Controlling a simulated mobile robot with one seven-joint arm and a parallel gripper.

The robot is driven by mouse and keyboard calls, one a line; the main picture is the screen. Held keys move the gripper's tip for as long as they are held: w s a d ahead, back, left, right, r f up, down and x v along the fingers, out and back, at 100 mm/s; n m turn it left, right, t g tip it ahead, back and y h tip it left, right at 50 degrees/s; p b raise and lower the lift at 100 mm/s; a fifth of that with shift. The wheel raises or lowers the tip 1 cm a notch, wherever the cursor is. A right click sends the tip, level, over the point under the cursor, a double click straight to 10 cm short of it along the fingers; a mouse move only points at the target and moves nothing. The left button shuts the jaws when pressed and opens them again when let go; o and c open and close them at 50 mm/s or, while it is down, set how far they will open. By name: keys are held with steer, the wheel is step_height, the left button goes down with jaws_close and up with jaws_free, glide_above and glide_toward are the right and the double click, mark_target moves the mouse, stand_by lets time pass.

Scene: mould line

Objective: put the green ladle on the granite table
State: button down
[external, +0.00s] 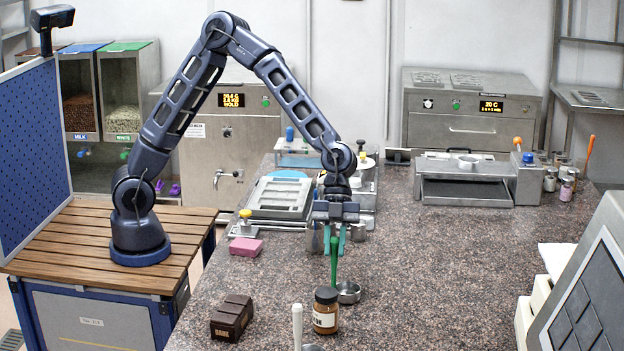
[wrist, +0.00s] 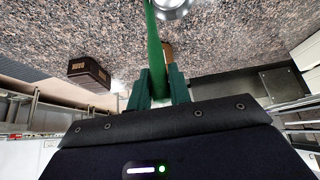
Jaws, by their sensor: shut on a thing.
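The green ladle (external: 334,266) has a green handle and a round metal bowl. My gripper (external: 334,246) is shut on the upper handle, and the ladle hangs upright below it with the bowl at the bottom. In the wrist view the handle (wrist: 153,45) runs up from between the fingers (wrist: 160,88) to the bowl, which is cut off at the top edge. The granite table (external: 440,270) lies beneath it. The bowl is at or just above the table top; I cannot tell whether it touches.
A white-handled utensil (external: 297,325) is at the front edge of the picture. A dark brown block (external: 231,318) and a pink block (external: 246,247) lie to the left. The granite to the right is clear.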

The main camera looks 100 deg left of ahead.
steer(key=c, duration=1.3)
jaws_free()
steer(key=v, duration=1.2)
steer(key=s+a+r+n+t+y, duration=0.1)
steer(key=s+a+n, duration=0.5)
steer(key=s, duration=0.7)
steer(key=s+a+r+n+t+y, duration=0.2)
steer(key=s+a+n, duration=0.4)
steer(key=s, duration=0.6)
steer(key=s+a+r+n+t+y, duration=0.1)
steer(key=s+a+r+n+y, duration=0.2)
steer(key=s, duration=1)
steer(key=shift+s+a+r+n+t+y, duration=0.35)
steer(key=shift+a+n, duration=1.15)
steer(key=shift+a, duration=1.05)
